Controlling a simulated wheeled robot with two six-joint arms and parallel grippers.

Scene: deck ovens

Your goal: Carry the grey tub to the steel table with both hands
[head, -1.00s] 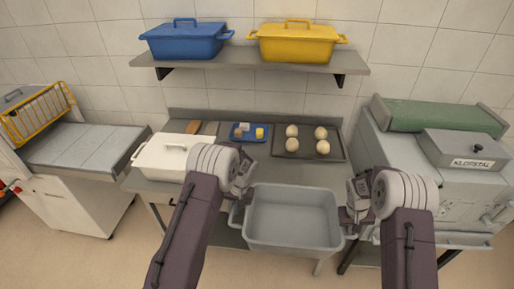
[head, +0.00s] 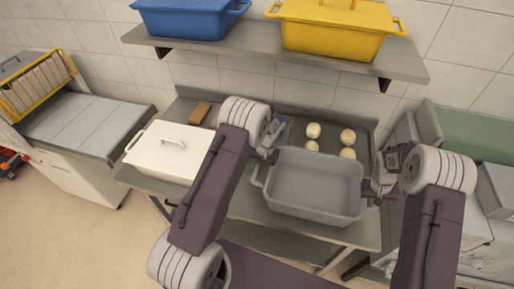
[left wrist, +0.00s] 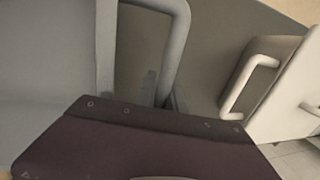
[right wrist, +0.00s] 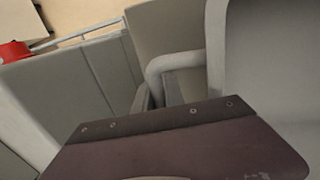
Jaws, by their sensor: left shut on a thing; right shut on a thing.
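The grey tub (head: 312,185) is empty and roughly level, over the front right part of the steel table (head: 246,207). I cannot tell whether its base touches the tabletop. My left gripper (head: 264,160) is shut on the tub's left handle, which also shows in the left wrist view (left wrist: 181,50). My right gripper (head: 371,190) is shut on the tub's right handle, which also shows in the right wrist view (right wrist: 160,66).
A white lidded pot (head: 168,152) stands on the table's left. A dark tray (head: 365,130) with several dough balls lies behind the tub. A shelf (head: 270,63) above holds a blue tub (head: 188,18) and a yellow tub (head: 330,30). A grey machine (head: 480,235) stands at right.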

